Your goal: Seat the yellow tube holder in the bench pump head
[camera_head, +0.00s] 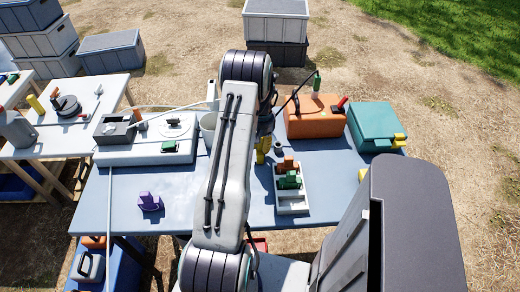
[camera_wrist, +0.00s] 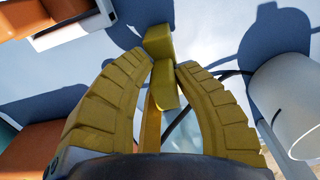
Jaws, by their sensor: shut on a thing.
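The yellow tube holder (camera_wrist: 158,42) is a small block with a tongue, held between the ridged yellow fingers of my gripper (camera_wrist: 162,68) in the wrist view. The gripper is shut on it, above the table surface. In the head view only some yellow of my gripper (camera_head: 262,151) shows beside my arm, and I cannot make out the holder there. The bench pump (camera_head: 148,155) is a low white box on the left of the blue table. A round pale part, seemingly its head (camera_head: 174,122), is on top. My gripper is to the right of the pump.
A pale tray (camera_head: 291,208) holds an orange holder (camera_head: 287,161) and a green holder (camera_head: 290,181). A purple holder (camera_head: 150,202) lies at front left. A white cylindrical container (camera_wrist: 293,108) stands close on the right. An orange case (camera_head: 313,122) and a teal case (camera_head: 372,127) stand at the back right.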

